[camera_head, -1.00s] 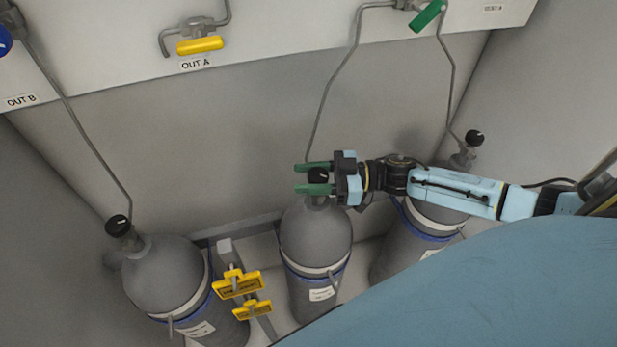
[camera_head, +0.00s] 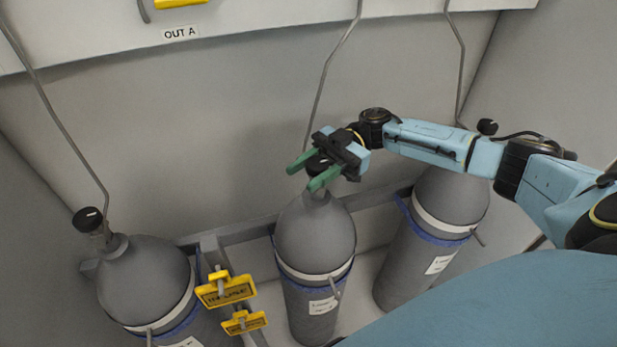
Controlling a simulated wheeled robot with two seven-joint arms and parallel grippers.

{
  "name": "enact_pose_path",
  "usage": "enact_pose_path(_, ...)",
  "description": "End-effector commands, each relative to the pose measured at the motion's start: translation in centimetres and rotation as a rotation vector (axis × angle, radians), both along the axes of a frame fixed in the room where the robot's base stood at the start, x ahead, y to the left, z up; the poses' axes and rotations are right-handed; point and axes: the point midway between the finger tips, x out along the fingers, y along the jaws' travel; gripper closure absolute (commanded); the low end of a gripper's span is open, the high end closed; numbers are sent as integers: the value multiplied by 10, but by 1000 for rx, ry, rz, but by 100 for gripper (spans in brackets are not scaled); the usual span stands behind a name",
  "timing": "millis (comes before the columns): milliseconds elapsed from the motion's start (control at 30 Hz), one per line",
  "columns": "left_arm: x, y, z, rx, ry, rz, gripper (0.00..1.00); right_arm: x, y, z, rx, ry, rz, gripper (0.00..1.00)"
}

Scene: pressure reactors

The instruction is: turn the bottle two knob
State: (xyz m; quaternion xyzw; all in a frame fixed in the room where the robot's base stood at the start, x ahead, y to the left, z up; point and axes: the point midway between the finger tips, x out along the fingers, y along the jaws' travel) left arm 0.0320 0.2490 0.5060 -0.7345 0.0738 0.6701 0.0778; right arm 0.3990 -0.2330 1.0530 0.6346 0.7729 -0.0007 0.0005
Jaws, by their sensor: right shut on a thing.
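Three grey gas bottles stand in a row, each with a black knob on top. The middle bottle (camera_head: 315,238) has its black knob (camera_head: 318,164) between the green fingers of my right gripper (camera_head: 311,174). The right gripper is shut on that knob, with its arm coming in from the right. The fingers are tilted, pointing down to the left, and partly hide the knob and the bottle's neck. My left gripper is not in view.
The left bottle (camera_head: 146,276) has a black knob (camera_head: 88,219); the right bottle (camera_head: 449,199) has a knob (camera_head: 487,127) behind my arm. Thin pipes rise to a panel (camera_head: 245,32) labelled OUT A.

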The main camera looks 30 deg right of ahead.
Motion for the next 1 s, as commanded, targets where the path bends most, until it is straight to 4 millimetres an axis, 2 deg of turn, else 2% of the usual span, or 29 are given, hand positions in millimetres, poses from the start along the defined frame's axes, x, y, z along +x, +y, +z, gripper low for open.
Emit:
enact_pose_path(200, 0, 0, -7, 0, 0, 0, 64, -1, 0, 0, 2, 0, 47, 83)
enact_pose_path(633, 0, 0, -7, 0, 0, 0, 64, -1, 0, 1, 3, 1, 56, 83)
enact_pose_path(667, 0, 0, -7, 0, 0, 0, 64, -1, 0, 1, 3, 1, 56, 58)
enact_pose_path(800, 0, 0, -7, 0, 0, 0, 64, -1, 0, 1, 2, 0, 55, 40)
enact_pose_path(1000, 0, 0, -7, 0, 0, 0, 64, -1, 0, 1, 2, 0, 55, 39)
